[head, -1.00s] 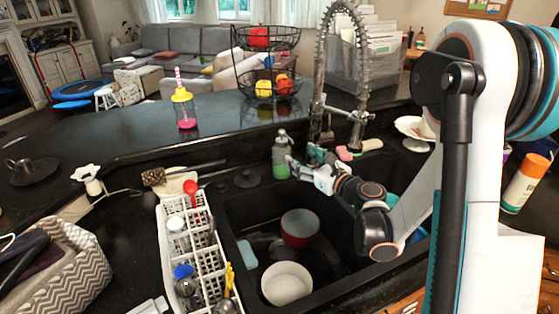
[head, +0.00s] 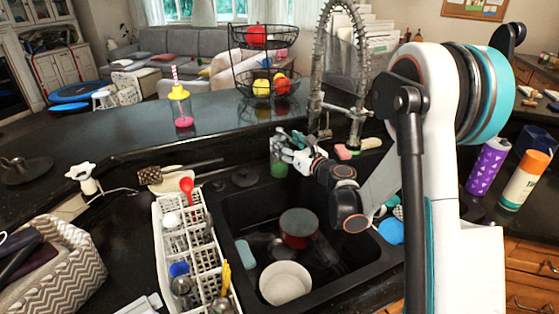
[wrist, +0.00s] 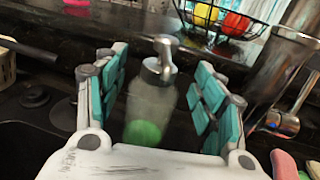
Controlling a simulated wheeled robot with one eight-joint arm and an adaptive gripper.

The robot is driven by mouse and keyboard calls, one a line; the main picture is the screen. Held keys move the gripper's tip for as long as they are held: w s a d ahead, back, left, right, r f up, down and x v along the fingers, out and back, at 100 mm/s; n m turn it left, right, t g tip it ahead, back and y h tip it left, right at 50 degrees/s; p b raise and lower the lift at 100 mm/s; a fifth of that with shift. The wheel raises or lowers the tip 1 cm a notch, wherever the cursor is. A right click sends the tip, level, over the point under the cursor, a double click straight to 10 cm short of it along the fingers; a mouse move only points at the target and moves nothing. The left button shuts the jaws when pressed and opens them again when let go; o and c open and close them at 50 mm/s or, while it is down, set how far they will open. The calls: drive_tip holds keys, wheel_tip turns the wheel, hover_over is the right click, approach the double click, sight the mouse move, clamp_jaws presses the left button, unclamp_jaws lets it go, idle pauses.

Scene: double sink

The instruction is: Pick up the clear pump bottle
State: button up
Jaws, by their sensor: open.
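The clear pump bottle (wrist: 152,101) stands upright behind the sink, with a grey pump head and green contents low inside. In the wrist view it stands between the two teal-padded fingers of my gripper (wrist: 157,95), with a gap visible on each side. My gripper is open. In the head view my gripper (head: 284,146) overlaps the upper part of the bottle (head: 279,168), so the pump is mostly hidden there and only the green lower part shows.
The tall spring faucet (head: 316,100) stands just right of the bottle. The sink (head: 240,215) below holds a red pot (head: 299,224) and a white bowl (head: 285,271). A white dish rack (head: 160,235) is at left. Sponges (head: 345,152) lie right of the faucet.

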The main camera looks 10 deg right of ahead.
sight(283, 141)
drive_tip(key=b+x, duration=0.1)
drive_tip(key=x, duration=0.3)
drive_tip(key=shift+w+a, duration=0.1)
drive_tip(key=shift+c, duration=0.6)
clamp_jaws()
